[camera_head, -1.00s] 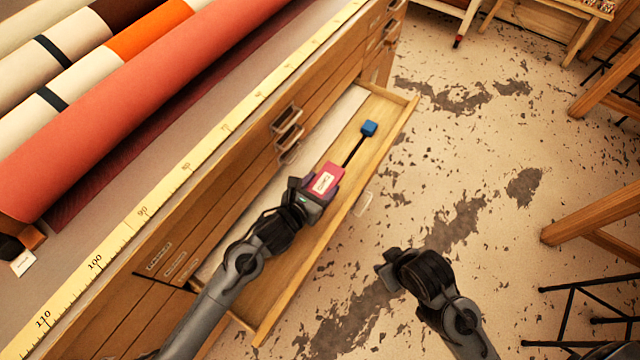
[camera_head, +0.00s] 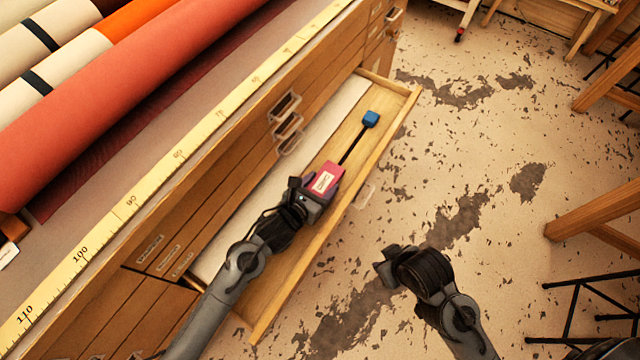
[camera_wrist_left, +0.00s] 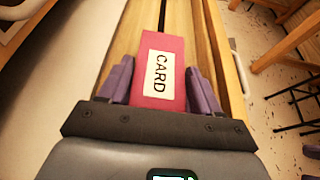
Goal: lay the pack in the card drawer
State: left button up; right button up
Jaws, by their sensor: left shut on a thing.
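The pack is a pink-red block with a white label (camera_head: 325,179); in the left wrist view the label on the pack (camera_wrist_left: 161,76) reads CARD. My left gripper (camera_head: 315,190) is shut on the pack, one purple finger on each side of it. The gripper and pack are over the open wooden drawer (camera_head: 391,97). I cannot tell whether the pack touches the drawer floor. My right gripper (camera_head: 384,268) is off to the right over the floor, and its fingers do not show clearly.
A white strip (camera_head: 335,118) lies along the drawer's cabinet side. The cabinet top carries a yellow ruler (camera_head: 131,203) and several rolls (camera_head: 110,95). Wooden legs (camera_head: 598,211) stand at right.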

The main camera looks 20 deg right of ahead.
pick_arm(q)
jog(key=shift+f+b, duration=0.55)
jog(key=shift+f, duration=0.05)
jog(key=o, duration=1.3)
